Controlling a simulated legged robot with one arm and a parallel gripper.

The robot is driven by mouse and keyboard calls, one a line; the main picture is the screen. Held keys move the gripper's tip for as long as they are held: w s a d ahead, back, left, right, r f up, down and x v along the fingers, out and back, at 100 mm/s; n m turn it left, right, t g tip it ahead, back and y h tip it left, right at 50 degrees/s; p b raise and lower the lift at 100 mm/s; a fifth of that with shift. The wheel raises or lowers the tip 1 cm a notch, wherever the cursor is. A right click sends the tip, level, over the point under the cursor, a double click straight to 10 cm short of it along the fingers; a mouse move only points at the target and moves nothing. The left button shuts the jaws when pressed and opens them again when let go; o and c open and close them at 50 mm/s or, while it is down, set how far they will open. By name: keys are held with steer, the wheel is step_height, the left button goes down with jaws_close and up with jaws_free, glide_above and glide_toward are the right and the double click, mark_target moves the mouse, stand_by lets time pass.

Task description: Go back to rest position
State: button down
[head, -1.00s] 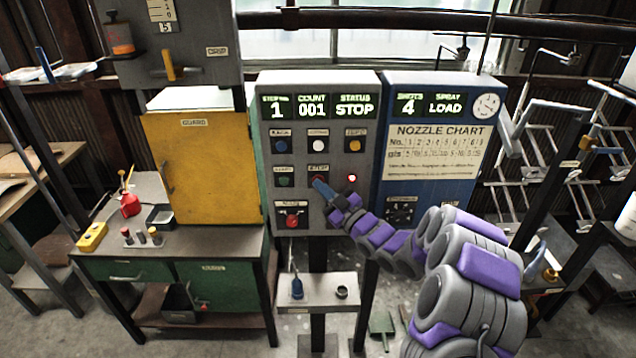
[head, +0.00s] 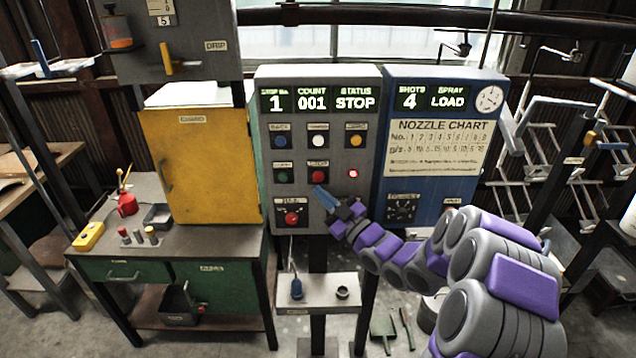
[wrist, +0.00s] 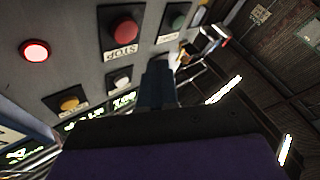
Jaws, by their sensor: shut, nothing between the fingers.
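My gripper (head: 322,194) is shut and empty, with blue fingers, in front of the grey control panel (head: 262,180). In the head view its tip lies just below the red stop button (head: 318,176), apart from it as far as I can tell. In the wrist view the blue fingers (wrist: 158,84) point past the red button (wrist: 125,32), which shows whole above a STOP label. My purple and grey arm reaches in from the lower right. The panel displays read 1, 001 and STOP, and a red lamp (head: 353,174) glows.
A blue nozzle chart panel (head: 437,185) stands right of the grey one. A yellow cabinet (head: 200,165) on a green bench is at left. A small shelf (head: 318,292) with a bottle and cup is below the panel. Hanging racks (head: 545,150) are at right.

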steer(key=shift+s, duration=0.7)
steer(key=s+d+f+m+g+h, duration=0.35)
steer(key=s+d+g+h, duration=0.2)
steer(key=s+h, duration=0.2)
steer(key=s+d+f+m+g+h, duration=0.2)
steer(key=s+d+m+g+h, duration=0.25)
steer(key=s+d+h, duration=0.35)
steer(key=s+a+m+g, duration=0.1)
steer(key=s+m+g, duration=0.1)
steer(key=s, duration=0.8)
steer(key=s+a+m+g+y, duration=0.1)
steer(key=s+a+m+g, duration=0.1)
steer(key=s, duration=0.9)
steer(key=s+a+r+m+g, duration=0.1)
steer(key=s+g, duration=0.3)
steer(key=s, duration=0.7)
steer(key=shift+a+m, duration=0.4)
